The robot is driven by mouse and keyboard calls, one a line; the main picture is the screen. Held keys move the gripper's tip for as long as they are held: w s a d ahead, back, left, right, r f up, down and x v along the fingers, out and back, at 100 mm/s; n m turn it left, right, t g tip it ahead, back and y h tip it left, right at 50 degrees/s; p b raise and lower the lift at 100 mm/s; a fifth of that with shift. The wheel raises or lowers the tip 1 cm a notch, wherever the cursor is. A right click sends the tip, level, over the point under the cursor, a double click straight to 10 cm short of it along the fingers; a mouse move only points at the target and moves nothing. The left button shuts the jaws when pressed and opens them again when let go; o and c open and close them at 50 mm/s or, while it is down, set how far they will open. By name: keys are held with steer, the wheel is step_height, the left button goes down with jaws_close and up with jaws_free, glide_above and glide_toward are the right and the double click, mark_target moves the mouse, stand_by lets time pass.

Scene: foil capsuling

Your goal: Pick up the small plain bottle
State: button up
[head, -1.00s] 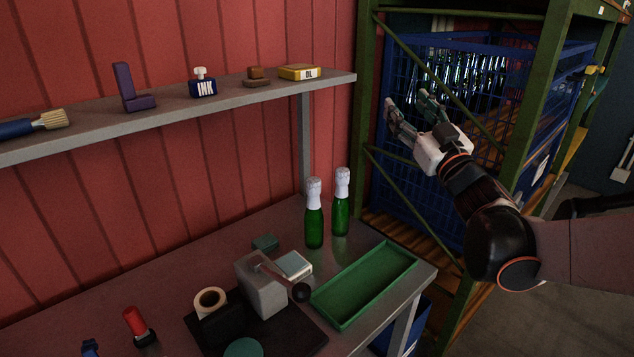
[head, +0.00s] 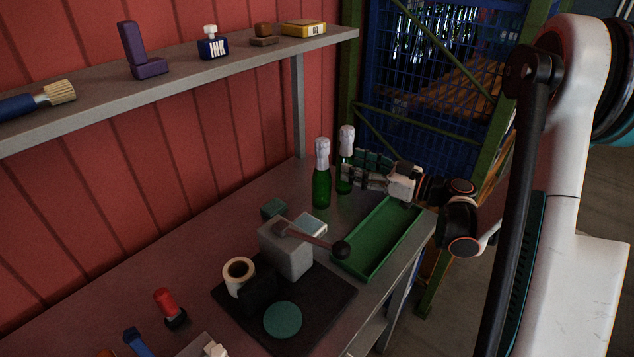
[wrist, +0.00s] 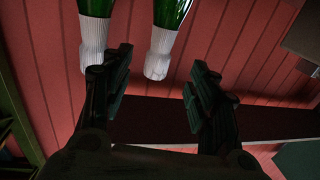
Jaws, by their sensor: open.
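Two green bottles with white foil tops stand upright on the bench, a left one (head: 321,188) and a right one (head: 346,136). They look much alike, and I cannot tell which is the small plain one. My gripper (head: 350,165) is open and empty at the right bottle, its fingers overlapping that bottle's middle in the head view. In the wrist view, one white foil top (wrist: 159,58) shows between the open fingertips (wrist: 161,66), seemingly beyond them. Contact cannot be told.
A green tray (head: 352,268) lies below my gripper at the bench's right end. A grey block with a lever (head: 285,250) stands on a dark mat left of it. The shelf (head: 200,84) runs along the red wall. A blue mesh cage (head: 410,130) stands behind.

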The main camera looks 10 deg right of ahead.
mark_target(328, 154)
steer(key=shift+r+b+x, duration=0.15)
steer(key=shift+b+x, duration=0.5)
steer(key=shift+x, duration=1.95)
steer(key=shift+r+b+x, duration=0.1)
steer(key=shift+b+x, duration=0.5)
steer(key=shift+x, duration=1.95)
steer(key=shift+r, duration=0.1)
jaws_close()
